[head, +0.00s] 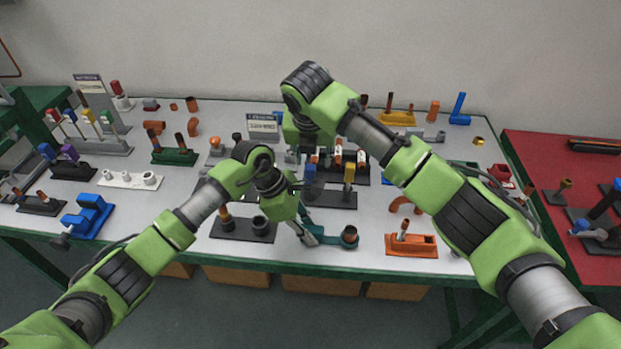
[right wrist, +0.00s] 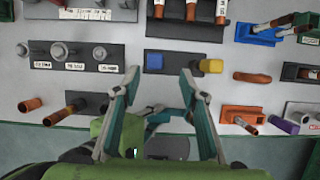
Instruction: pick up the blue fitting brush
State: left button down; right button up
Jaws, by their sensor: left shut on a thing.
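The blue fitting brush (head: 310,174) stands upright at the left end of a dark stand (head: 330,200) in the head view, beside a yellow-headed brush (head: 349,172). Its blue head (right wrist: 153,61) also shows in the right wrist view.
An orange holder (head: 410,245) is at the right near the front edge. Stands with coloured tools (head: 100,148) fill the left. A red table (head: 575,160) adjoins at right.

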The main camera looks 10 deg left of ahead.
aim_at(311, 168)
jog(key=x, duration=0.7)
jog(key=shift+w+a+f, duration=0.15)
jog(key=shift+a+f, duration=0.2)
jog(key=shift+a, duration=0.05)
jog(key=c, duration=1)
